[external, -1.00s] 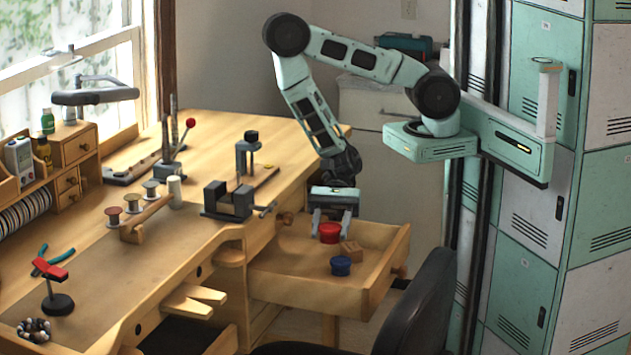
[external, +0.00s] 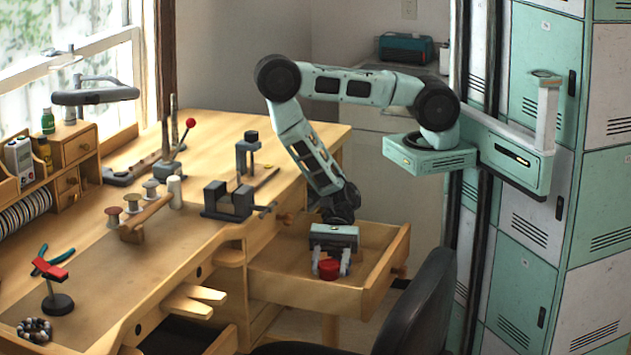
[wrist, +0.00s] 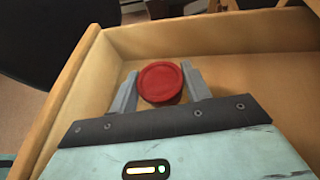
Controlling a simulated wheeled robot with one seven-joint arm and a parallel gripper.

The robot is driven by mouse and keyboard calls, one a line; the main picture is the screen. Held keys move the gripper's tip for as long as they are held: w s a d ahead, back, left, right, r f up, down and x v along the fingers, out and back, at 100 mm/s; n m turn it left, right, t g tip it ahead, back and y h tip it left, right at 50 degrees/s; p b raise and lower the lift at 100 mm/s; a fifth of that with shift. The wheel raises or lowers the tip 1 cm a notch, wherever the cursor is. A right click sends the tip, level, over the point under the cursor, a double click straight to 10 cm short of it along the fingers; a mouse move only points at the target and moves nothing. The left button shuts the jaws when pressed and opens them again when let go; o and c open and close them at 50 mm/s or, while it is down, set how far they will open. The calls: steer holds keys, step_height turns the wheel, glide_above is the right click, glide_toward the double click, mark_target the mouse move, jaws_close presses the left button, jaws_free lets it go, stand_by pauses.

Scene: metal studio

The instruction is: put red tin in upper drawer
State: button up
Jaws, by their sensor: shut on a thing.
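The red tin (external: 329,268) is round and sits between the fingers of my gripper (external: 331,268), which is shut on it. In the wrist view my gripper (wrist: 160,88) has a finger on each side of the red tin (wrist: 161,82), whose flat top faces the camera. The tin is over the open wooden drawer (external: 385,262) at the right end of the bench, inside its walls as seen from above. I cannot tell whether it touches the drawer floor. The drawer's front corner and walls (wrist: 75,85) show around it in the wrist view.
A blue tin and a small wooden block, seen in the drawer earlier, are hidden now. A black chair (external: 420,305) stands close in front of the drawer. The bench (external: 165,255) with a vise (external: 228,200) lies to the left. Green and white lockers (external: 535,200) stand right.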

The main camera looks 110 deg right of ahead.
steer(key=shift+f, duration=0.15)
steer(key=shift+f+b, duration=0.45)
steer(key=shift+f, duration=0.05)
steer(key=o, duration=1)
steer(key=shift+c, duration=0.2)
